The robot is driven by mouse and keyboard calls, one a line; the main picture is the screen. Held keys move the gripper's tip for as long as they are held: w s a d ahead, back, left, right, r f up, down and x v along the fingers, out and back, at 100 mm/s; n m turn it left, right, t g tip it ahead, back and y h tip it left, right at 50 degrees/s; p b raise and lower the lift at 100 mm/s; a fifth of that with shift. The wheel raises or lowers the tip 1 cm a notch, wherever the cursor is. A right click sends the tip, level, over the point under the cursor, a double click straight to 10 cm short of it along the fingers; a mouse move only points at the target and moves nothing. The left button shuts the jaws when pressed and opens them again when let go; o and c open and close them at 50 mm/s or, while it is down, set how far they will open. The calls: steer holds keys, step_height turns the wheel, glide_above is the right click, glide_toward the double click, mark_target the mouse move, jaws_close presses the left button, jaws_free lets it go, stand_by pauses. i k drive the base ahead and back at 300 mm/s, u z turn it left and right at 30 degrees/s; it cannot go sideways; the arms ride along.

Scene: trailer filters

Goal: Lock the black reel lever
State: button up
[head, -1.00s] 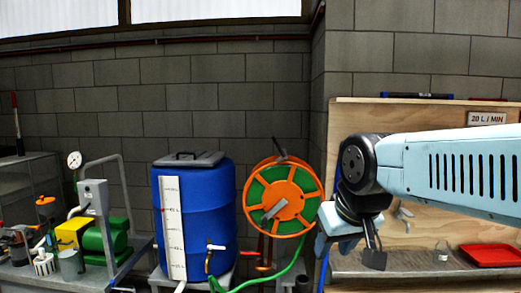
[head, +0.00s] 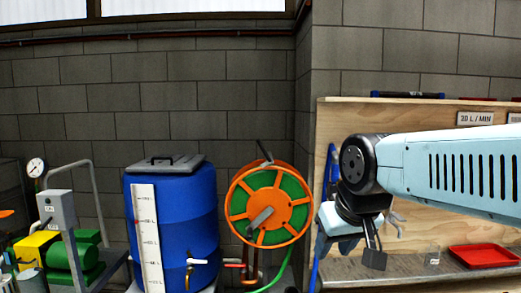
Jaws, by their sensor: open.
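The hose reel (head: 289,192) is orange with a green drum and stands left of my arm in the head view. A dark lever (head: 264,151) sticks up at its top, tilted toward the upper left. A grey crank (head: 262,217) sits at the reel's hub. My gripper (head: 347,248) is right of the reel and lower than the dark lever, with its fingers pointing down. It is open, and I see nothing between its fingers. It is apart from the lever in the picture; the depth between them is hard to tell.
A blue tank (head: 192,217) with a level scale stands left of the reel. A green hose (head: 278,274) runs below the reel. A wooden panel (head: 420,130) and a shelf with a red tray (head: 484,256) are on the right. A green pump (head: 72,258) is at far left.

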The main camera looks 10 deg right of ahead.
mark_target(269, 161)
steer(key=z, duration=0.15)
steer(key=i, duration=0.65)
steer(key=u, duration=0.85)
steer(key=k, duration=0.9)
steer(key=z, duration=0.45)
steer(key=i, duration=0.65)
steer(key=z, duration=0.1)
